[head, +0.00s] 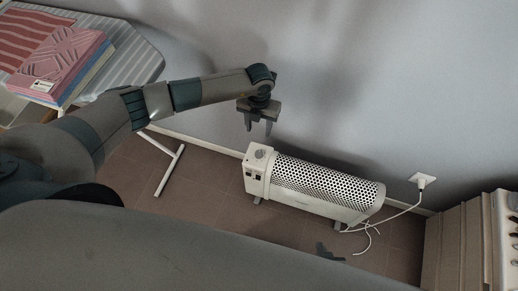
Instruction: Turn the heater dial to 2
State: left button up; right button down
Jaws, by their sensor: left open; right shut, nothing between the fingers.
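A white heater (318,184) with a perforated top stands on the floor close to the wall. Its round dial (260,154) is on the top of the left end panel, with small dark switches (249,171) on the side below. The dial's marks are too small to read. My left gripper (259,131) points down, open and empty, just above the dial in the picture and apart from it. My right gripper (329,252) shows only as a small dark tip at the lower middle, in front of the heater; it is shut, and most of it is hidden behind my body.
A white cord runs from the heater to a wall socket (422,181), with loose loops on the floor (372,236). An ironing board (135,62) with books (62,62) and a striped cloth (30,38) stands at the left. A ribbed beige unit (462,238) stands at the right.

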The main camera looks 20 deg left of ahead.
pick_arm(q)
jog(key=b, duration=0.5)
send_over(259, 153)
jog(key=shift+f, duration=3.1)
pick_arm(e)
jog(key=s+d+f+g+h+b, duration=0.2)
jog(key=s+d+f+g, duration=0.15)
jog(key=s+d, duration=0.2)
pick_arm(q)
notch_tip(259, 153, down, 7)
jog(key=b, duration=0.3)
notch_tip(259, 153, down, 4)
jog(key=b, duration=0.3)
jog(key=shift+f+b, duration=0.15)
jog(key=shift+b, duration=0.3)
pick_arm(e)
notch_tip(259, 153, up, 18)
jog(key=w+a, duration=0.1)
jog(key=w, duration=0.1)
jog(key=shift+a+y, duration=0.3)
jog(key=shift+a, duration=0.1)
jog(key=shift+w, duration=0.1)
pick_arm(q)
jog(key=c, duration=1.1)
